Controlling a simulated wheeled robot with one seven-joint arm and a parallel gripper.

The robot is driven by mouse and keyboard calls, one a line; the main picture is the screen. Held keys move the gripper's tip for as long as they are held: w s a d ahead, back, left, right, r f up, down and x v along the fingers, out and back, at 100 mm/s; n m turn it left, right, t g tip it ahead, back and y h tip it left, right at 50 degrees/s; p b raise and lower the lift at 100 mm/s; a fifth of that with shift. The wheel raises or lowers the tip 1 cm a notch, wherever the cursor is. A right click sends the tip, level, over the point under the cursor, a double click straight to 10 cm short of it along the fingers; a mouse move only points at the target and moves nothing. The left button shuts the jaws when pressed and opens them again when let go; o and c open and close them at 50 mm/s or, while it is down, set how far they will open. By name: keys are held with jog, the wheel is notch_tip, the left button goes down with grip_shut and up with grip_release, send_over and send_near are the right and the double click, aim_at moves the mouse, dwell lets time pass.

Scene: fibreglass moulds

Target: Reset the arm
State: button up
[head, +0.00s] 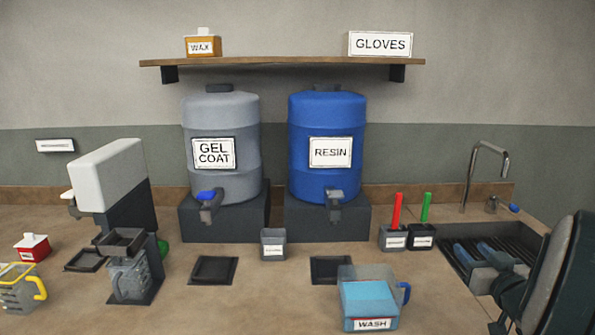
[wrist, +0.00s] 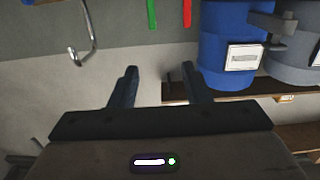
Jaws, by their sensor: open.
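My gripper (head: 471,248) is at the right in the head view, in front of the sink, with my arm coming in from the right edge. In the wrist view the two dark fingers of my gripper (wrist: 160,82) stand apart with nothing between them. Beyond the fingers, the wrist view shows bare wall, and the scene there looks upside down.
A sink (head: 530,246) with a tap (head: 484,150) lies behind my gripper. Left of it stand cups with a red handle (head: 397,210) and a green handle (head: 426,207). A wash jug (head: 368,298) stands at the front. Resin (head: 327,115) and gel coat (head: 220,115) drums stand behind.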

jog(key=s+a+f+g+p, duration=0.1)
jog(key=s+a+g, duration=0.4)
jog(key=a, duration=0.4)
jog(key=s+a+f+g+p, duration=0.2)
jog(key=s+a+g, duration=0.3)
jog(key=s+a, duration=0.2)
jog(key=s+a+f+g+y+p, duration=0.1)
jog(key=s+a+g, duration=0.4)
jog(key=a, duration=0.6)
jog(key=shift+s+f, duration=0.25)
jog(key=shift+s, duration=0.3)
jog(key=shift+a, duration=0.1)
